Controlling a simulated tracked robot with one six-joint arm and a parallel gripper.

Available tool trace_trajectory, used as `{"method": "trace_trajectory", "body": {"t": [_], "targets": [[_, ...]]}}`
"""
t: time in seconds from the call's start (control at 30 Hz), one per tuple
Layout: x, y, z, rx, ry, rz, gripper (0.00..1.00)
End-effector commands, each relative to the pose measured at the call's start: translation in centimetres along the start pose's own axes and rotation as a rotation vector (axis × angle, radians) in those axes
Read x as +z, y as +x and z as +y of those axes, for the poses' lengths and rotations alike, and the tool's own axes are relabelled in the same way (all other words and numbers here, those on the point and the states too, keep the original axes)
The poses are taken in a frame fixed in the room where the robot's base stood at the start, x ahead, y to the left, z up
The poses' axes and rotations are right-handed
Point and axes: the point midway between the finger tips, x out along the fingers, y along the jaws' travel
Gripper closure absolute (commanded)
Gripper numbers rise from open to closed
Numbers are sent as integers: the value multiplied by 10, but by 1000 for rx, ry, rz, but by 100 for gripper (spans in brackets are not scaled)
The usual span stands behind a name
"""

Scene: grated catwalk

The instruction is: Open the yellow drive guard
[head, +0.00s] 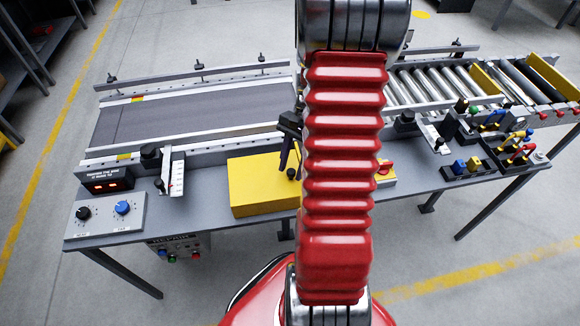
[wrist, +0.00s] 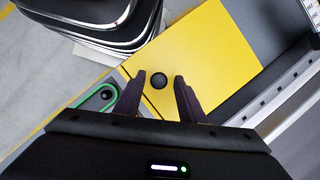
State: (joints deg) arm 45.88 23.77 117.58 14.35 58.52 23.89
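The yellow drive guard (head: 252,188) is a box-like cover at the front edge of the conveyor bench, left of my arm in the head view. Its lid looks shut. In the wrist view its yellow top (wrist: 205,55) fills the middle, with a round black knob (wrist: 159,80) on it. My gripper (wrist: 158,88) is open, with one finger on each side of the knob and a small gap on both sides. In the head view my gripper (head: 288,160) hangs over the guard, and my red arm hides the guard's right end.
The grey conveyor belt (head: 190,118) lies behind the guard, with a side rail between. A panel with black and blue dials (head: 105,215) is at left. A red switch (head: 384,167) on yellow is just right of my arm. Levers and rollers (head: 510,145) are farther right.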

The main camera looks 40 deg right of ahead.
Motion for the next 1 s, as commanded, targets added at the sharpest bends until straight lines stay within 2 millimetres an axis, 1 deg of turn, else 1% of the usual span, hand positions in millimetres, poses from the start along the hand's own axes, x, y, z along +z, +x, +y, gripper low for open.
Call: {"method": "trace_trajectory", "body": {"t": [0.03, 0.07, 0.5, 0.77, 0.8, 1.0], "targets": [[0, 0, 0, 0, 0, 0, 68], [0, 0, 0, 0, 0, 0, 70], [0, 0, -1, -1, -1, 2, 100], [-1, -1, -1, -2, -1, 3, 100], [8, 2, -3, -2, -3, 3, 100], [2, 0, -2, -1, 1, 0, 100]]}}
